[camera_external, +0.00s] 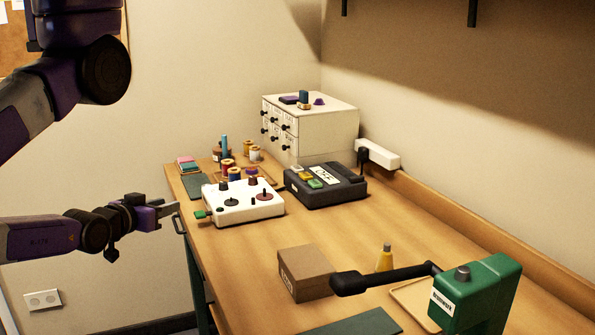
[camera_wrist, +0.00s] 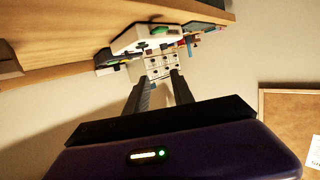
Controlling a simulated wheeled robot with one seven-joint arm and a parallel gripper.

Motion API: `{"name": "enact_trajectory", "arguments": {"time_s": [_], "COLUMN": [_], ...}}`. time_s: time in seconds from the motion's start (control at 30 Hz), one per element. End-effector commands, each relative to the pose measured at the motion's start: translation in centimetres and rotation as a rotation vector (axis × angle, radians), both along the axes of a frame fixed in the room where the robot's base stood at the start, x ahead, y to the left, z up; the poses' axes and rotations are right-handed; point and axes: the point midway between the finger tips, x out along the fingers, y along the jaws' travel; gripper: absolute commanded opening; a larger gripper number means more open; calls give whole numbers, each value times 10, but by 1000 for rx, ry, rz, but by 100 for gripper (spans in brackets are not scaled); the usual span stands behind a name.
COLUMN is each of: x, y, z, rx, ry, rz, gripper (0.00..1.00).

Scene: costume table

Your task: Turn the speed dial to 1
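The box also shows upside down in the wrist view (camera_wrist: 135,37). My gripper (camera_external: 172,209) is left of the box, just off the table's left edge and apart from it. In the wrist view its two fingers (camera_wrist: 160,80) stand apart with nothing between them.
Thread spools (camera_external: 228,163) stand behind the box. A dark device with coloured buttons (camera_external: 325,188) is right of it. A white drawer cabinet (camera_external: 310,135) stands at the back. A cardboard box (camera_external: 305,272) and a green machine (camera_external: 475,295) are nearer. Table (camera_external: 215,265) is bare at front left.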

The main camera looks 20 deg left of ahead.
Motion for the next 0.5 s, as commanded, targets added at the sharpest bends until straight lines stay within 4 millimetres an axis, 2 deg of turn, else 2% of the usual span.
{"name": "enact_trajectory", "arguments": {"time_s": [0.03,0.07,0.3,0.5], "x": [12,20,100,170], "y": [1,1,-9,-24], "z": [5,9,45,66], "rx": [-2,-7,-94,-203], "ry": [-35,-59,-291,-408], "rz": [13,21,72,72], "gripper": [41,47,48,48]}}
